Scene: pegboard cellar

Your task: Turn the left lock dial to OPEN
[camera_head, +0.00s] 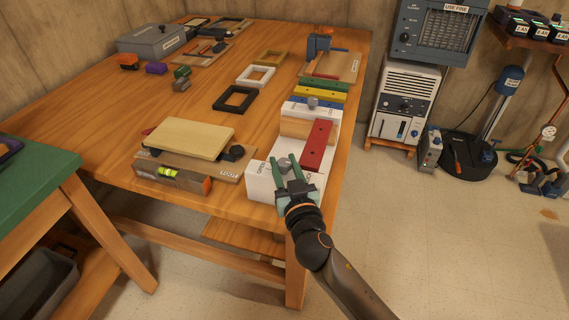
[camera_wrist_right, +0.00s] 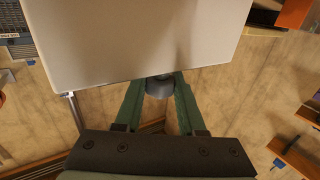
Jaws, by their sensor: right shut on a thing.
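A white lock box (camera_head: 259,184) stands at the near right corner of the table, with a red bar on top. Its grey dial (camera_head: 285,166) sits between the two green fingers of my right gripper (camera_head: 284,162), which is shut on it. The wrist view shows the grey dial (camera_wrist_right: 160,87) between the fingertips, against the pale box face (camera_wrist_right: 140,40). Small lettering is printed on both sides of the dial; the fingers partly hide it and the dial's pointing direction cannot be read. My left gripper is not in view.
Coloured bars (camera_head: 322,87) and frames (camera_head: 235,98) lie farther back.

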